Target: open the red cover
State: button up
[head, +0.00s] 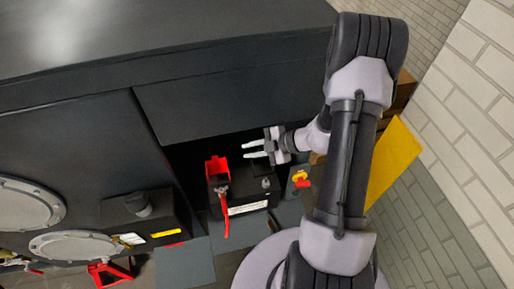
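The red cover (217,168) is a small box-like piece on the far left end of a black battery-like box (247,188) in a dark recess of the machine. It looks raised, but I cannot tell whether it is open. A red cable (225,218) runs down from beside it over the box's front. My gripper (246,150) is to the right of the cover and points left towards it. Its two pale fingers are apart with nothing between them. A short gap shows between the fingertips and the cover.
A dark chassis panel (235,100) hangs over the recess. A red and yellow switch (300,180) sits right of the box, with a yellow panel (393,160) farther right. A grey post (265,183) stands on the box. A red stand (108,273) is at lower left.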

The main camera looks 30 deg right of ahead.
aim_at(216, 165)
jog(key=i+j, duration=0.1)
jog(key=j, duration=0.4)
jog(key=i+j+z, duration=0.1)
jog(key=j, duration=0.35)
jog(key=i+j, duration=0.1)
jog(key=j, duration=0.4)
jog(key=i, duration=0.1)
